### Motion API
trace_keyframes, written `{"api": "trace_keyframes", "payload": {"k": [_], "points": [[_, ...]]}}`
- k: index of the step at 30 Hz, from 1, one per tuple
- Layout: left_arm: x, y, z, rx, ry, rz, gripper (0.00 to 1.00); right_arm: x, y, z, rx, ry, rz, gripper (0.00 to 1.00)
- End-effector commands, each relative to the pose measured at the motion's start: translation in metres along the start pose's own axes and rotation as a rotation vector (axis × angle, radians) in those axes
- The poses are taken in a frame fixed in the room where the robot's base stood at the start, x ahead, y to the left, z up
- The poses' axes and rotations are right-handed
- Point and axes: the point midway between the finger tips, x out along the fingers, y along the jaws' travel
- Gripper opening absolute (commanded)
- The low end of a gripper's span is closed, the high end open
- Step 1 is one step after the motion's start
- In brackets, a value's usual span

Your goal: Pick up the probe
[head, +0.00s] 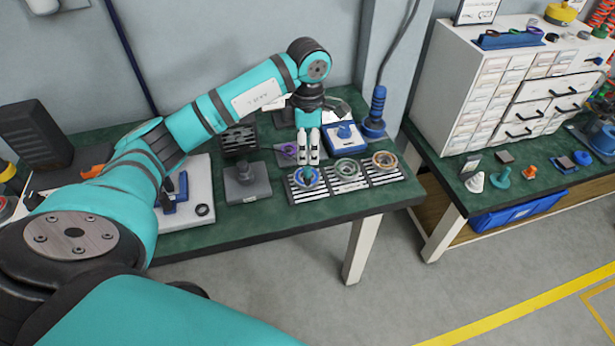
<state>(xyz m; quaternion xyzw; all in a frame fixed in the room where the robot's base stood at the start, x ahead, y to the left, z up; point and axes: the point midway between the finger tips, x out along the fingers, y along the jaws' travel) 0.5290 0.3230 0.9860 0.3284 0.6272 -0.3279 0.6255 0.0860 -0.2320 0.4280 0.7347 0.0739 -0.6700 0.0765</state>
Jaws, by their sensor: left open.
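A blue upright handle-shaped tool (377,108) stands at the back right of the green table (260,228), with a dark cable rising from its top. It looks most like the probe, but I cannot be sure. My left gripper (308,148) points down over the table, left of this tool and apart from it. Its two pale fingers show side by side, open, with nothing visible between them. A slatted rack (345,188) with blue, green and orange rings lies just in front of the fingers. My right gripper is not in view.
A blue-framed device (343,135) sits between my gripper and the blue tool. A grey block (246,183) and a white board (200,205) lie to the left. A white drawer cabinet (480,100) stands on the right bench. The floor in front is clear.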

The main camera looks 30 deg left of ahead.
Motion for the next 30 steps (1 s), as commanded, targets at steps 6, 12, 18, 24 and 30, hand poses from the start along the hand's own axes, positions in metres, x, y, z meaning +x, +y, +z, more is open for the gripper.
{"api": "trace_keyframes", "payload": {"k": [6,12,18,24,30], "points": [[0.033,-0.001,0.001,0.000,-0.001,-0.002,0.46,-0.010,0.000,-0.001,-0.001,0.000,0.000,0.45],[0.045,-0.001,0.000,0.000,-0.001,-0.003,0.46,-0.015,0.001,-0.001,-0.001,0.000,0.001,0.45],[0.075,-0.001,-0.002,0.000,-0.001,-0.005,0.46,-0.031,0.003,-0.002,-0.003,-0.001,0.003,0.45],[0.092,0.001,-0.002,0.000,-0.003,0.000,0.46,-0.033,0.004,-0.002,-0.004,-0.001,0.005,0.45],[0.092,0.001,-0.002,0.001,-0.003,0.001,0.46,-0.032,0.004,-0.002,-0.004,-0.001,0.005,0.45]]}}
